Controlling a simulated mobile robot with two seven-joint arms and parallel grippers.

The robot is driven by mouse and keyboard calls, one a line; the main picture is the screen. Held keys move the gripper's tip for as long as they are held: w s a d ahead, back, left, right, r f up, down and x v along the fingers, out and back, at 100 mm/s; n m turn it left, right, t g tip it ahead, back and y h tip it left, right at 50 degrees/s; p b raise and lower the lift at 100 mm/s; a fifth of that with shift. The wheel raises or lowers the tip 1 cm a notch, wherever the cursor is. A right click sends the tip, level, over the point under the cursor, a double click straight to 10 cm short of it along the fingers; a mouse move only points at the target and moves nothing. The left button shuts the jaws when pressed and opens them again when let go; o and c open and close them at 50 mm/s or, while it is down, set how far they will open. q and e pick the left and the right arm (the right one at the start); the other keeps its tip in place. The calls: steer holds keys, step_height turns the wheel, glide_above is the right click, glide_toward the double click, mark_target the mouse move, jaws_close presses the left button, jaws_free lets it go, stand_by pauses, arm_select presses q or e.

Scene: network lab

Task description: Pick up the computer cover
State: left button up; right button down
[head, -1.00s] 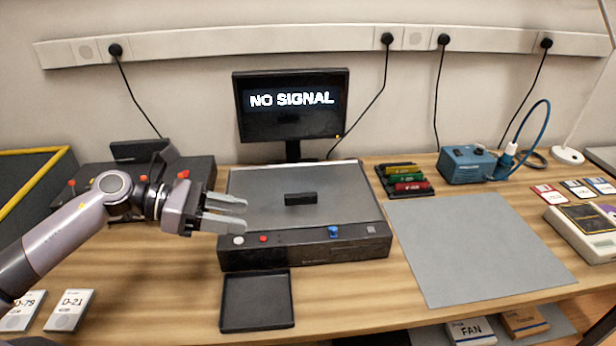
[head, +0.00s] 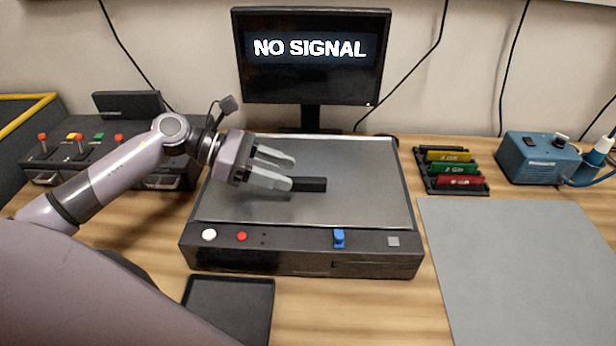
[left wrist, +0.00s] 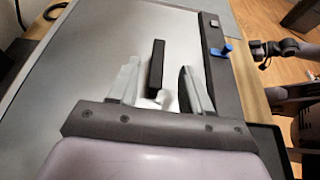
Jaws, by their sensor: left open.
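The computer is a low black case (head: 300,262) on the wooden bench. Its cover (head: 360,212) is a flat grey panel on top, with a short black bar handle (head: 312,185) near the middle. My left gripper (head: 290,172) is open over the cover, at the left end of the handle. In the left wrist view the handle (left wrist: 157,62) appears between the two spread fingers of the left gripper (left wrist: 160,72). I cannot tell whether the fingers touch it. The cover lies flat on the case.
The case front has a blue knob (head: 339,238) and buttons. A monitor (head: 312,75) reading NO SIGNAL stands behind. A black tray (head: 232,300) lies in front, a grey mat (head: 530,260) is clear at right. A rack of coloured modules (head: 452,180) stands back right.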

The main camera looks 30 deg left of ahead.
mark_target(303, 179)
arm_select(q)
steer(key=p+x, duration=0.1)
steer(key=x, duration=0.5)
steer(key=shift+a+f, duration=0.1)
jaws_close()
